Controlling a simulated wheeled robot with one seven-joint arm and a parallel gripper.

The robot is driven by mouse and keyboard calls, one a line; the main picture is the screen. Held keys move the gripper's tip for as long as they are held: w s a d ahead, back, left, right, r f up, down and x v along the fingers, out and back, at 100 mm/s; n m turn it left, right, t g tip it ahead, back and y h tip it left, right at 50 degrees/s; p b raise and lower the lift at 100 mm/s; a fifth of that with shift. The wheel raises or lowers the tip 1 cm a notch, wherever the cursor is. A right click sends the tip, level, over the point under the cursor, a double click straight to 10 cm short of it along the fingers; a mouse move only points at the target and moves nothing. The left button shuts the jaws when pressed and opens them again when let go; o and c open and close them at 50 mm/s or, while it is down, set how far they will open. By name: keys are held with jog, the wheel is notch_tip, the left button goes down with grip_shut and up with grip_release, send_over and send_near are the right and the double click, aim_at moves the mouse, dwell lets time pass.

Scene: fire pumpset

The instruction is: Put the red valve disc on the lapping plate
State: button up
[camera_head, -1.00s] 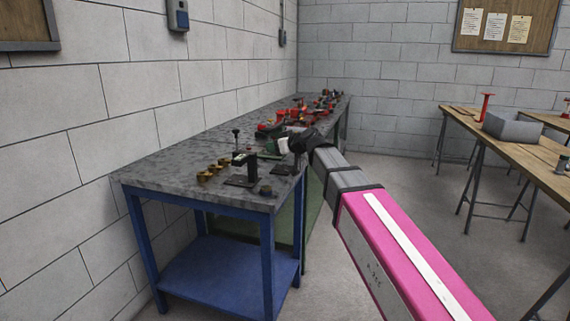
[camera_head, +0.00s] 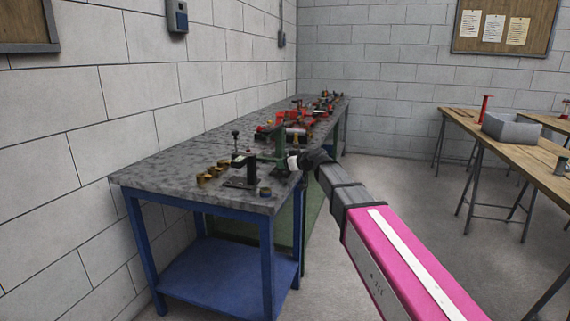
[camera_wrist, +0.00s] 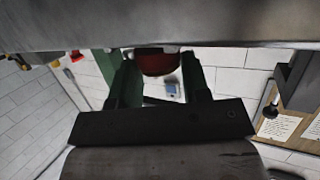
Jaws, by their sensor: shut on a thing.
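My gripper (camera_wrist: 162,75) shows in the wrist view with two dark green fingers, shut on a rounded red piece, the red valve disc (camera_wrist: 160,63). Only part of the disc shows between the fingertips, close to a broad grey surface across the top of the picture. In the head view my gripper (camera_head: 271,157) is over the near right part of the grey bench, beside a black stand. The disc cannot be made out there. I cannot pick out the lapping plate with certainty in either view.
Red tools (camera_head: 290,118) crowd the bench behind. A block wall (camera_head: 70,130) borders the left.

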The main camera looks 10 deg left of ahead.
jog(key=shift+f, duration=0.55)
jog(key=o, duration=1.1)
jog(key=shift+o, duration=0.2)
jog(key=shift+r, duration=0.15)
jog(key=r+v, duration=0.1)
jog(key=v, duration=1.1)
jog(key=s+d+f+m+g+h, duration=0.1)
jog(key=d+f+m+h, duration=0.1)
jog(key=d+f, duration=0.4)
jog(key=s+d+f+m+h, duration=0.15)
jog(key=d+f, duration=0.25)
jog(key=f, duration=0.4)
jog(key=s+d+f+m+g+h, duration=0.2)
jog(key=s+d+f+m+h, duration=0.1)
jog(key=s+d+f, duration=0.2)
jog(key=s+d+f+m+g+h, duration=0.2)
jog(key=s+d+f, duration=0.3)
jog(key=d+f, duration=0.5)
jog(key=s+d+f+m+g+h, duration=0.1)
jog(key=s+d+f+m+h, duration=0.3)
jog(key=s+d+f, duration=0.2)
jog(key=d+f, duration=0.2)
jog(key=d, duration=0.1)
jog(key=shift+d+f+g, duration=0.15)
jog(key=shift+d+g, duration=0.1)
jog(key=shift+g, duration=0.15)
